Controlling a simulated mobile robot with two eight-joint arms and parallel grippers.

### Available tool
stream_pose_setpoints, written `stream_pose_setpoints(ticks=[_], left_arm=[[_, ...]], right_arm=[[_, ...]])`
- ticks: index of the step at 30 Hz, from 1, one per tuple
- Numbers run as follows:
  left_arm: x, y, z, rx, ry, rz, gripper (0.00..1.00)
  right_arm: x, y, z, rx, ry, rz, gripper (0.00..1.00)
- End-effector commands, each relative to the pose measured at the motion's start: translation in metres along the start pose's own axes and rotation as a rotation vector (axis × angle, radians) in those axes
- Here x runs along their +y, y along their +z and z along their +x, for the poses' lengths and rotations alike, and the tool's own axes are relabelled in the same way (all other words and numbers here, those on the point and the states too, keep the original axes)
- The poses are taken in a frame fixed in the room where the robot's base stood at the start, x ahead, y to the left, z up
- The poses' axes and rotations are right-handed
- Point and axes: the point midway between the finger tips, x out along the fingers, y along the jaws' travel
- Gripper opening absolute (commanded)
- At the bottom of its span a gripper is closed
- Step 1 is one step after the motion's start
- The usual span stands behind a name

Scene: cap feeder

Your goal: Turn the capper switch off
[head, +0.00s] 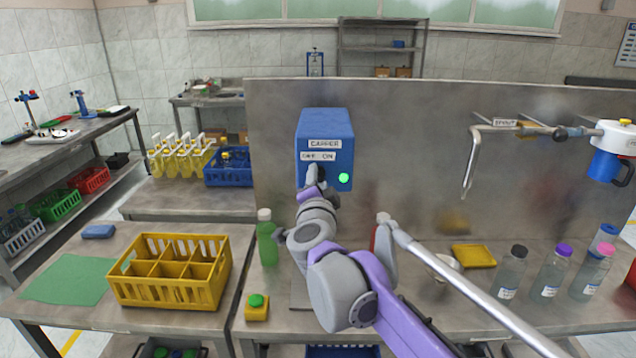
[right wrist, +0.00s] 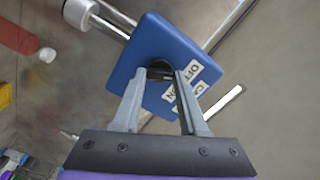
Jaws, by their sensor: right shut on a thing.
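The blue capper box (head: 325,128) is on the upright grey panel, with a CAPPER label and OFF and ON marks on its front. Its round light (head: 343,178) is green. My right gripper (head: 315,173) is at the front of the box, just below the marks, and covers the switch in the head view. In the right wrist view, its two fingers are closed about the dark switch knob (right wrist: 160,70), with the blue box (right wrist: 152,38) behind. Which mark the knob points to cannot be told. My left gripper is not in view.
A green bottle (head: 267,240) stands left of my right arm. To the right are a spout pipe (head: 470,165), a yellow tray (head: 474,256) and capped bottles (head: 512,272).

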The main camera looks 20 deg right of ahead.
Motion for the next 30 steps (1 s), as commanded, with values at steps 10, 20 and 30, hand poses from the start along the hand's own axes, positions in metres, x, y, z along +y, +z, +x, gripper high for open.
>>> stream_pose_setpoints(ticks=[10, 20, 30], left_arm=[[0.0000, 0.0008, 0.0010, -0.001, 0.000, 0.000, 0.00], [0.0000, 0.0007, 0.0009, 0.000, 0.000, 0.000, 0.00], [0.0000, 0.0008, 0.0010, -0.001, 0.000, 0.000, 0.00]], right_arm=[[-0.0001, -0.0003, 0.0000, 0.001, 0.000, -0.032, 0.00], [-0.0001, -0.0002, 0.0000, 0.000, 0.000, -0.031, 0.60], [-0.0001, 0.0000, -0.0004, 0.000, 0.000, -0.029, 0.72]])
